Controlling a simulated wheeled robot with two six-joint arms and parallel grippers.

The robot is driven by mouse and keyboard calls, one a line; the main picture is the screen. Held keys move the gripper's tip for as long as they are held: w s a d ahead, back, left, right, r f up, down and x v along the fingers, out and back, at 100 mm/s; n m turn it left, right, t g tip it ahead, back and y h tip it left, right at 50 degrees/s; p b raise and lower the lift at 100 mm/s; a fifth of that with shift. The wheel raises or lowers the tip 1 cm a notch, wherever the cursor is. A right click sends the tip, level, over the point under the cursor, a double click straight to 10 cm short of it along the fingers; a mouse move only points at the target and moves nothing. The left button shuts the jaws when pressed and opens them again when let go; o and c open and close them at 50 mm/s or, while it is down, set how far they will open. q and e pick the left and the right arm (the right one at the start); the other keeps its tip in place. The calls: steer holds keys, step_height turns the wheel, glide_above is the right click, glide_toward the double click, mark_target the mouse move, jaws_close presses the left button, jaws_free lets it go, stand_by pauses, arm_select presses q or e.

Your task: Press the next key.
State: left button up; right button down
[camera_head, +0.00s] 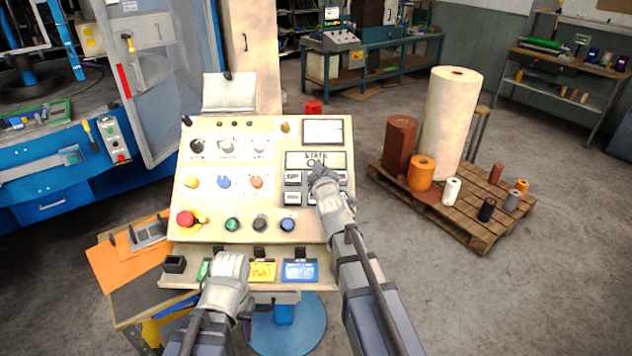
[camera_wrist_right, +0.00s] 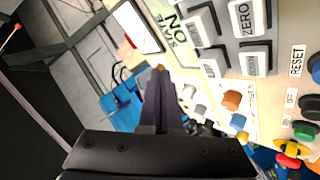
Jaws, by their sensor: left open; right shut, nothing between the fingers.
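The sloped control panel (camera_head: 240,180) stands in front of me. Its display (camera_head: 300,158) reads STATE ON, and it shows sideways in the right wrist view (camera_wrist_right: 172,28). Below the display is a block of dark-framed keys (camera_head: 292,198), partly hidden by my right gripper. My right gripper (camera_head: 320,170) is shut and empty, over the keypad's upper part just below the display. I cannot tell whether it touches a key. My left gripper (camera_head: 232,262) is open over the lower ledge.
The panel has several coloured knobs, a red mushroom button (camera_head: 186,218) and a gauge (camera_head: 322,131). The ledge holds yellow (camera_head: 262,271) and blue (camera_head: 300,271) cards. A blue machine is left. A pallet (camera_head: 455,222) with rolls stands right, with open floor around it.

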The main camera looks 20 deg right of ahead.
arm_select(q)
steer(key=shift+f+b, duration=2.05)
steer(key=shift+f, duration=0.45)
arm_select(e)
steer(key=shift+w+d+f, duration=0.15)
steer(key=shift+w+f, duration=0.4)
steer(key=shift+f, duration=0.3)
steer(key=shift+w+d+f, duration=0.15)
steer(key=shift+w+f, duration=0.45)
steer(key=shift+f, duration=0.25)
steer(key=shift+w+d+f, duration=0.15)
steer(key=shift+w+f, duration=0.4)
steer(key=shift+f, duration=0.3)
arm_select(q)
steer(key=shift+f+b, duration=0.3)
steer(key=shift+f, duration=0.05)
arm_select(e)
steer(key=shift+w+f, duration=0.25)
steer(key=shift+f, duration=0.1)
